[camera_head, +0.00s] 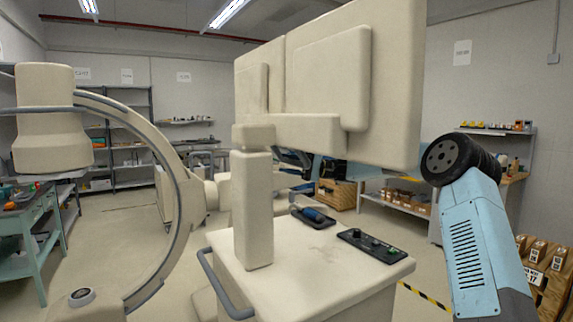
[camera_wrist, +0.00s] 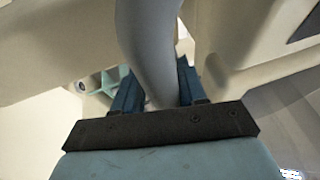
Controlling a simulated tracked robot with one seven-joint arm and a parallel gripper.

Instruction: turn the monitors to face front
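The monitors (camera_head: 391,75) are two cream panels side by side on a cross arm (camera_head: 310,133) atop a post (camera_head: 253,210). The head view shows their backs. The post rises from a cream cart (camera_head: 290,262). My arm reaches behind the right monitor. My gripper (camera_head: 283,154) shows only in part below the monitors, behind the post. In the wrist view, my gripper (camera_wrist: 160,90) has its dark blue fingers on both sides of a curved grey bar (camera_wrist: 152,45), which fills the gap between them. The bar runs up beside cream surfaces; the monitor screens are hidden.
A C-shaped imaging arm (camera_head: 172,160) stands at left, near a teal table (camera_head: 28,222). The cart bears a control panel (camera_head: 372,246) and a side rail (camera_head: 222,283). Shelves line the walls. Floor shows at left.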

